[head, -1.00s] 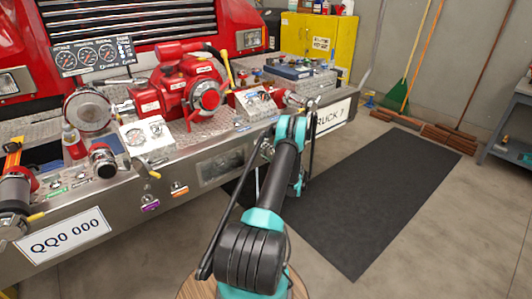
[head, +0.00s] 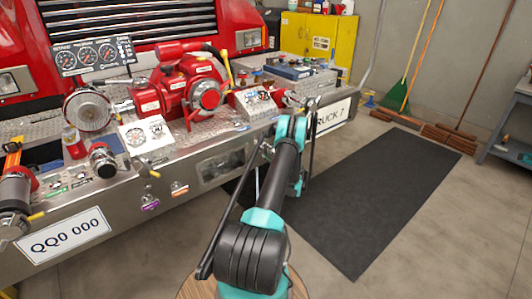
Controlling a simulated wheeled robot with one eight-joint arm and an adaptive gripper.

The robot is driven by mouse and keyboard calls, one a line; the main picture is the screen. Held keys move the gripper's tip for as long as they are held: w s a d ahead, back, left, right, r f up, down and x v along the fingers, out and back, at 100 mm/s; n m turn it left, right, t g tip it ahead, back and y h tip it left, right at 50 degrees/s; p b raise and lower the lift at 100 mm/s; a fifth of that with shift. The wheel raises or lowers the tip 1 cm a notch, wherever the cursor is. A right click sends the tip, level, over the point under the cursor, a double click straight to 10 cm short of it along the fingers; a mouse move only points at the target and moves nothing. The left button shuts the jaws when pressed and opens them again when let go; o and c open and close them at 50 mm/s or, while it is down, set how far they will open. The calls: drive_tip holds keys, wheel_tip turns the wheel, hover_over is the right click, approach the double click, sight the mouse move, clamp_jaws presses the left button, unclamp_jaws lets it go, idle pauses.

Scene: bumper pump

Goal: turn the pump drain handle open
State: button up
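The red pump (head: 190,88) sits on the diamond-plate bumper deck of a red truck. A yellow-tipped handle (head: 150,170) sticks out at the bumper's front edge below a white gauge panel (head: 145,135). Another yellow-tipped lever (head: 36,216) is at the far left, and a yellow lever (head: 229,72) stands right of the pump. The labels are too small to read, so I cannot tell which is the drain handle. My arm reaches forward from the bottom centre toward the bumper's right part. My gripper's fingers do not show; the arm's far end is hidden behind its own links.
Purple (head: 150,203) and orange (head: 180,189) labels with small fittings are on the bumper face. A black mat (head: 370,200) lies on clear floor at right. A yellow cabinet (head: 318,40) stands behind.

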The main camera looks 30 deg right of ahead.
drive_tip(key=shift+o, duration=1)
drive_tip(key=s, duration=0.7)
drive_tip(key=shift+s+d, duration=0.25)
drive_tip(key=shift+d, duration=0.05)
